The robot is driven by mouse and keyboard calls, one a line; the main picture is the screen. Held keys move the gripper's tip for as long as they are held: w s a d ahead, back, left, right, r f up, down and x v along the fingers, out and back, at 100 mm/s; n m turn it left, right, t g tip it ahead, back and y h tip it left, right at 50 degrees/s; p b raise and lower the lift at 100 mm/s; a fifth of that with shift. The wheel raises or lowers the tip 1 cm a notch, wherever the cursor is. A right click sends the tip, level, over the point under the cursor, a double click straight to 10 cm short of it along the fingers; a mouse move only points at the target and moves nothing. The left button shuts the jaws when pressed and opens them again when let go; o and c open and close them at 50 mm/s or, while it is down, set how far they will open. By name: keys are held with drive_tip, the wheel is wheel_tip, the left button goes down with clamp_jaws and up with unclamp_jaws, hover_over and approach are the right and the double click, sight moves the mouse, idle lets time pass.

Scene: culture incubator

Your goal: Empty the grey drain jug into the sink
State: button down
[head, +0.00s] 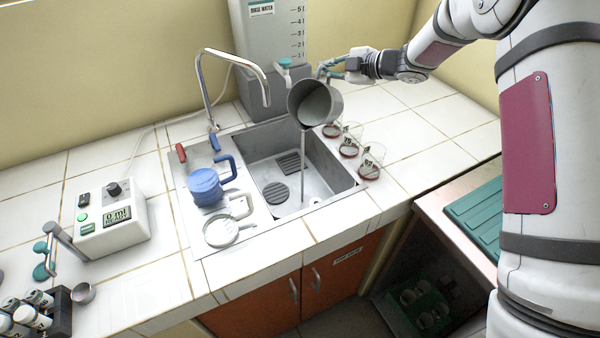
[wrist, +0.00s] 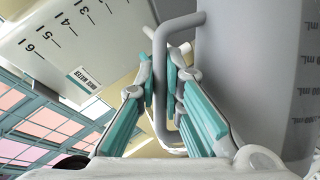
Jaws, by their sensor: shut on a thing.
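The grey drain jug (head: 322,100) is tipped over the sink with its mouth facing down and to the left in the head view. A thin stream of liquid (head: 303,165) falls from its lip into the sink basin (head: 330,165). My gripper (head: 330,68) is shut on the jug's handle. In the wrist view the teal fingers of my gripper (wrist: 170,90) close around the grey handle (wrist: 160,75), and the jug's side (wrist: 250,70) with volume marks fills the right. How much liquid is left inside cannot be seen.
A rinse water tank (head: 272,45) stands behind, beside the tap (head: 215,85). A blue jug (head: 207,185) and a white jug (head: 222,230) sit on the drainboard. A control box (head: 112,220) is left.

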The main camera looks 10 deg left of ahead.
sight(315, 97)
drive_tip(key=shift+s+a+r+n+t+p, duration=0.15)
drive_tip(key=shift+s+n+t+p, duration=0.25)
drive_tip(key=shift+p, duration=0.5)
drive_tip(key=shift+s+a+n+t+p, duration=0.1)
drive_tip(key=shift+s+a+n+p, duration=0.15)
drive_tip(key=shift+s+p, duration=0.45)
drive_tip(key=shift+s+a+r+n+t+p, duration=0.1)
drive_tip(key=shift+s+n+t+p, duration=0.2)
drive_tip(key=shift+p, duration=0.75)
idle(2.4)
drive_tip(key=shift+s+a+f+n+p, duration=0.25)
drive_tip(key=shift+s+f+p, duration=0.15)
drive_tip(key=shift+s+f, duration=0.5)
drive_tip(key=shift+f, duration=0.25)
drive_tip(key=shift+s+a+f+n+p, duration=0.15)
drive_tip(key=shift+s+f+p, duration=0.2)
drive_tip(key=shift+f, duration=0.15)
drive_tip(key=shift+s+a+f+n+p, duration=0.1)
drive_tip(key=shift+s+f+n+p, duration=0.05)
drive_tip(key=shift+s+f+p, duration=0.25)
drive_tip(key=shift+s+a+f+n+t+p, duration=0.15)
drive_tip(key=shift+s+f+n+t+p, duration=0.15)
drive_tip(key=shift+s+f+p, duration=0.25)
idle(0.3)
